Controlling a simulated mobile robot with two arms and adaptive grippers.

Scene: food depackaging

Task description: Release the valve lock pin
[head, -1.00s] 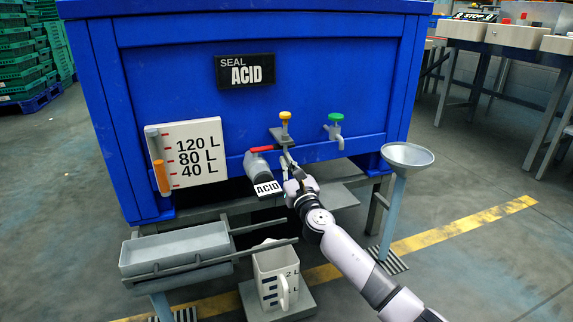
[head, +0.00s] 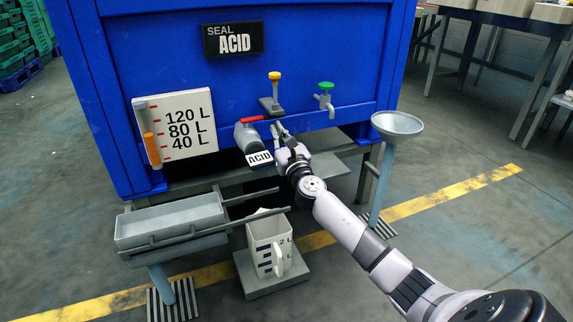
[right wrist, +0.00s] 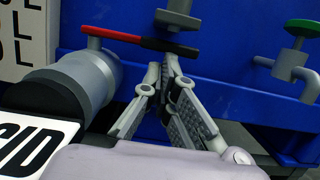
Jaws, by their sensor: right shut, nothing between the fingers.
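The yellow-topped pin (head: 275,76) stands upright on a grey bracket (head: 270,105) at the front of the blue tank. Its grey lower part (right wrist: 178,14) and the bracket show in the right wrist view, with its yellow top out of frame. Left of it, a grey valve (head: 247,139) with a red lever (head: 257,119) carries an ACID label. My right gripper (head: 277,128) is just below the bracket, right of the valve. In the right wrist view its fingers (right wrist: 164,72) converge, shut and empty, below the lever's black end. My left gripper is out of view.
A green-handled tap (head: 325,97) is to the right. A funnel on a stand (head: 397,124) is farther right. A grey tray (head: 170,222) and a measuring jug (head: 268,246) stand below. Open floor lies at the right.

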